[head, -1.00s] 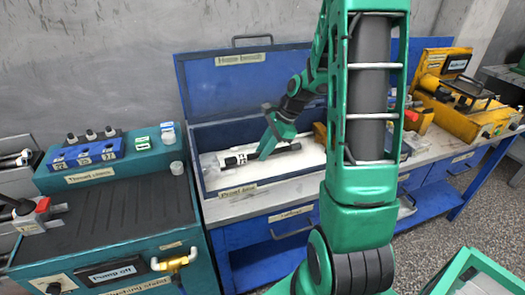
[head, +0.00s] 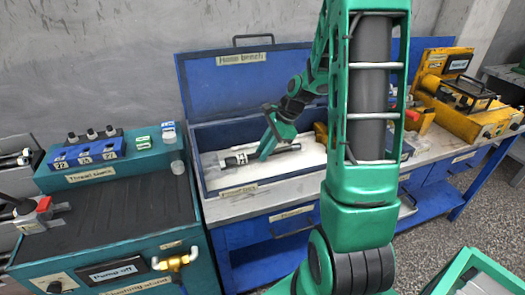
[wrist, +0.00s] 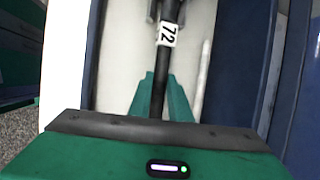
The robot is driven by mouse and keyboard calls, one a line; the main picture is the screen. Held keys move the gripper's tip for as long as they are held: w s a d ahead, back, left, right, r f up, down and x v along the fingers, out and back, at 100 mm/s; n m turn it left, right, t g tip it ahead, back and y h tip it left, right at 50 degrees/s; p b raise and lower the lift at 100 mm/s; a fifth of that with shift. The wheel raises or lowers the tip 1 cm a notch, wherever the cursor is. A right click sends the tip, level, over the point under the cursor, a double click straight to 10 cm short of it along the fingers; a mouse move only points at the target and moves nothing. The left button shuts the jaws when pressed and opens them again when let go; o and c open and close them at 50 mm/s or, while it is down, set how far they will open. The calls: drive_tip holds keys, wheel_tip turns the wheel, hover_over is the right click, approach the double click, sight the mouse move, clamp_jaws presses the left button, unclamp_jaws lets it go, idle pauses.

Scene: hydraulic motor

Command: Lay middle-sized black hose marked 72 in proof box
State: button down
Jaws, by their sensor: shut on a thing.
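The black hose (wrist: 163,65) with a white tag reading 72 runs lengthwise between the fingers of my gripper (wrist: 160,90) in the wrist view. My gripper (head: 270,150) is shut on the hose, low in the box. I cannot tell whether the hose touches the floor. The far end of the hose is cut off in the wrist view.
The box's blue lid (head: 225,80) stands open behind. A thin white rod (wrist: 203,75) lies beside the hose in the wrist view. A teal thread bench (head: 110,172) stands left. Yellow equipment (head: 455,105) sits on the bench at right.

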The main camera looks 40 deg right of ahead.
drive_tip(key=shift+f, duration=0.5)
drive_tip(key=c, duration=1.6)
unclamp_jaws()
drive_tip(key=shift+c, duration=0.2)
drive_tip(key=shift+o, duration=0.4)
drive_tip(key=shift+s, duration=0.15)
drive_tip(key=v, duration=1)
drive_tip(key=shift+r, duration=0.4)
drive_tip(key=shift+d, duration=0.15)
drive_tip(key=s+a+r+n+g+h, duration=0.1)
drive_tip(key=s+a+n, duration=0.2)
drive_tip(key=s+n, duration=0.4)
drive_tip(key=s+a+r+n+g+h, duration=0.1)
drive_tip(key=s+n, duration=0.6)
drive_tip(key=s, duration=1.1)
drive_tip(key=shift+a+r+g+h, duration=0.2)
drive_tip(key=shift+a+g+h, duration=0.5)
drive_tip(key=shift+a+h, duration=0.15)
